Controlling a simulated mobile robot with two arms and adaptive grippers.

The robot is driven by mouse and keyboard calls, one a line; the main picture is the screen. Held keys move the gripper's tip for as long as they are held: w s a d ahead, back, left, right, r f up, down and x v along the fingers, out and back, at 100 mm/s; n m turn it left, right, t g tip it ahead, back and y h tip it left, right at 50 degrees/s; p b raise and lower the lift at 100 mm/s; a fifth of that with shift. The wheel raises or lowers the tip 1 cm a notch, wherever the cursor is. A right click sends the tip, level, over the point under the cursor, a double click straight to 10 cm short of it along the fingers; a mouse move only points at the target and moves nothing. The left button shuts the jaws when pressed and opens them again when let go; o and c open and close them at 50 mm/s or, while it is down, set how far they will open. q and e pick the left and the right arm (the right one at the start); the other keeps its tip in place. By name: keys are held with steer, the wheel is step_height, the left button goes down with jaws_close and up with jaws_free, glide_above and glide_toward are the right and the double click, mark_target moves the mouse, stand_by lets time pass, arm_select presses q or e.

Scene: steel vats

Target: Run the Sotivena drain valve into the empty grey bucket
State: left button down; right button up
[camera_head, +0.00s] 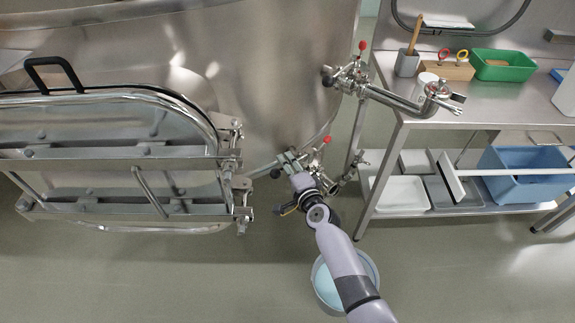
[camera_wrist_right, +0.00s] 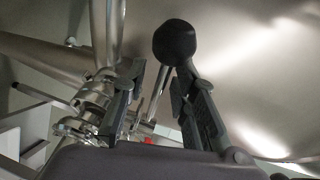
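The steel vat (camera_head: 250,60) fills the upper left of the head view. Low on its right side is a valve with a red knob (camera_head: 327,140), close beside my right gripper (camera_head: 287,160). In the right wrist view my right gripper (camera_wrist_right: 157,85) has its fingers apart. A black ball knob (camera_wrist_right: 174,41) shows beyond the fingertips, with a thin metal rod (camera_wrist_right: 160,90) seen between the fingers. I cannot tell whether they touch. A grey bucket (camera_head: 373,270) with a pale bluish interior stands on the floor, partly hidden by my right arm. My left gripper is not in view.
A higher valve with a red knob (camera_head: 362,45) joins a steel pipe (camera_head: 395,100). The hinged vat door (camera_head: 110,150) is at left. A steel table (camera_head: 500,100) at right holds a green tray (camera_head: 503,65); a blue bin (camera_head: 525,175) is on its shelf.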

steer(key=shift+s, duration=0.15)
steer(key=v, duration=1.2)
steer(key=shift+a, duration=0.1)
stand_by(0.3)
